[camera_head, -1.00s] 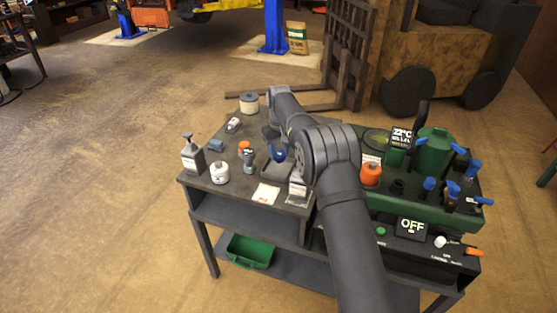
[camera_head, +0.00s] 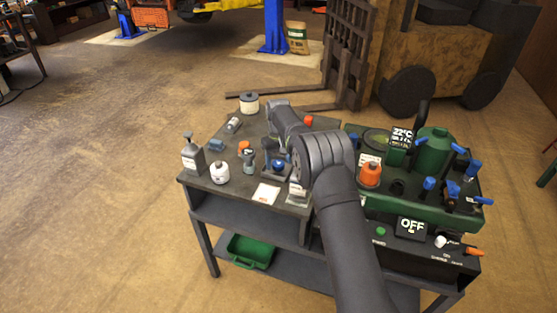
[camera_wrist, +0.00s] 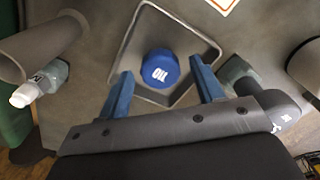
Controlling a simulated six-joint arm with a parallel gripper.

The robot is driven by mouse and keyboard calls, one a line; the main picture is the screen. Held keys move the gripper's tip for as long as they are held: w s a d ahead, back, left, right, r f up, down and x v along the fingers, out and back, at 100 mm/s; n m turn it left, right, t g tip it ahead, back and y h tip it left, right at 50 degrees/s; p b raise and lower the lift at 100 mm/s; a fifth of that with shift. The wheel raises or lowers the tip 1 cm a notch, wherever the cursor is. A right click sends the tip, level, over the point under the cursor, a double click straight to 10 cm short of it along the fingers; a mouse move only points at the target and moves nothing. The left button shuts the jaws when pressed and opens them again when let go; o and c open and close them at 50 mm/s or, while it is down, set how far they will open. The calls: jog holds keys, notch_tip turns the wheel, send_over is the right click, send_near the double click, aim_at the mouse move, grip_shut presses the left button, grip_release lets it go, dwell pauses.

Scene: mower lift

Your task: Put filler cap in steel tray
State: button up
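The filler cap, a blue cap marked "OIL" (camera_wrist: 158,68), sits inside the outline of the square steel tray (camera_wrist: 202,32) in the wrist view. My gripper (camera_wrist: 161,68) is open, with one blue finger on each side of the cap and a visible gap on both sides. In the head view my gripper (camera_head: 277,158) is low over the middle of the dark bench, mostly covering the tray. The cap cannot be clearly told from the blue fingers there.
A grey bottle (camera_head: 192,156), a white jar (camera_head: 219,173) and a white paper card (camera_head: 266,193) are on the bench's left and front. An orange-topped grey fitting (camera_head: 248,158) stands close left of my gripper. A green machine (camera_head: 425,195) stands at right.

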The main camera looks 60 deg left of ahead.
notch_tip(320, 180, up, 12)
jog(key=shift+r, duration=0.2)
dwell(0.4)
notch_tip(320, 180, up, 20)
send_over(278, 163)
jog(key=s+d, duration=0.1)
jog(key=d, duration=0.5)
jog(key=shift+s, duration=0.2)
dwell(1.2)
jog(key=w+d, duration=0.9)
jog(key=w, duration=0.5)
jog(key=shift+d, duration=0.4)
jog(key=shift+s, duration=0.1)
dwell(0.3)
jog(key=s+a, duration=0.7)
jog(key=s, duration=0.2)
jog(key=shift+s, duration=0.4)
